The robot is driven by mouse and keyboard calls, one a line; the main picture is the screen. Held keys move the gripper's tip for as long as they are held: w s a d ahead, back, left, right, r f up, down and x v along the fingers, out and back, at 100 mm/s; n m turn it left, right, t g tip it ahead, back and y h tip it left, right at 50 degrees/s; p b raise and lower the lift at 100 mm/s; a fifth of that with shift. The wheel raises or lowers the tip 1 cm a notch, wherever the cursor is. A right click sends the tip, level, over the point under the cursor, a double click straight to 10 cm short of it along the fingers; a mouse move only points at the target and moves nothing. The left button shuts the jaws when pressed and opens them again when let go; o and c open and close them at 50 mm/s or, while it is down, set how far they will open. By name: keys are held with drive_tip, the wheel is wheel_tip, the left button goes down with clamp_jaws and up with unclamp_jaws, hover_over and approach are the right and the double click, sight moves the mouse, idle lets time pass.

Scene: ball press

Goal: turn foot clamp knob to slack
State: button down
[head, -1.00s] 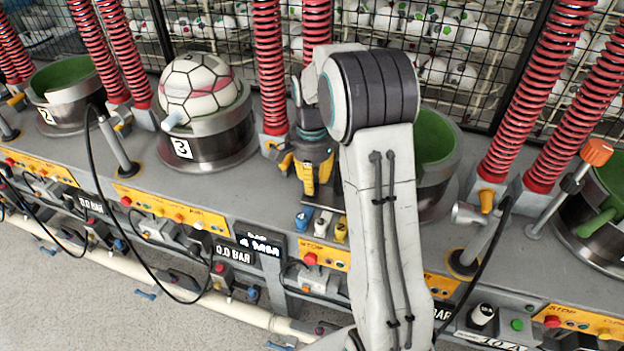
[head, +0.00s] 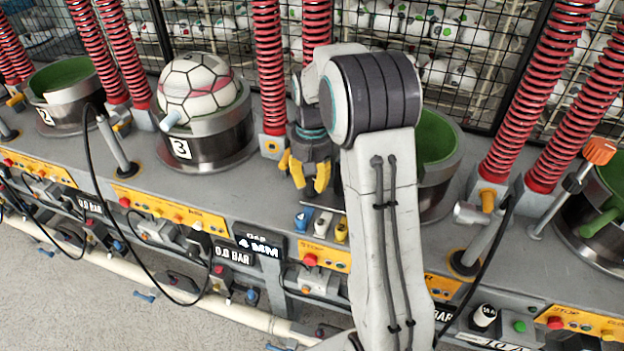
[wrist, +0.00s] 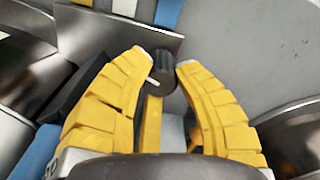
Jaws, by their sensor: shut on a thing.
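My gripper (head: 308,186) points down at the bench between station 3 and the green-lined cup partly hidden by my arm. Its yellow fingers also show in the wrist view (wrist: 164,68), shut on a small dark round knob (wrist: 159,76) with a white mark on it. The left fingertip meets the knob and the right one lies close along its other side. A yellow strip (wrist: 152,125) shows below the knob, between the fingers. In the head view the knob is hidden by my gripper.
Blue, white and yellow levers (head: 322,222) stand just in front of my gripper. Station 3's metal cup (head: 205,150) holds a white panelled ball (head: 197,88) to the left. Red springs (head: 268,70) rise behind. A sign (head: 262,246) reads 4 MM. A black cable hangs at left.

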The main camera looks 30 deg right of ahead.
sight(312, 179)
drive_tip(key=shift+s+f+n, duration=0.1)
drive_tip(key=shift+f+n, duration=0.05)
drive_tip(key=shift+n, duration=1.75)
drive_tip(key=c, duration=1.2)
unclamp_jaws()
wheel_tip(312, 179, up, 12)
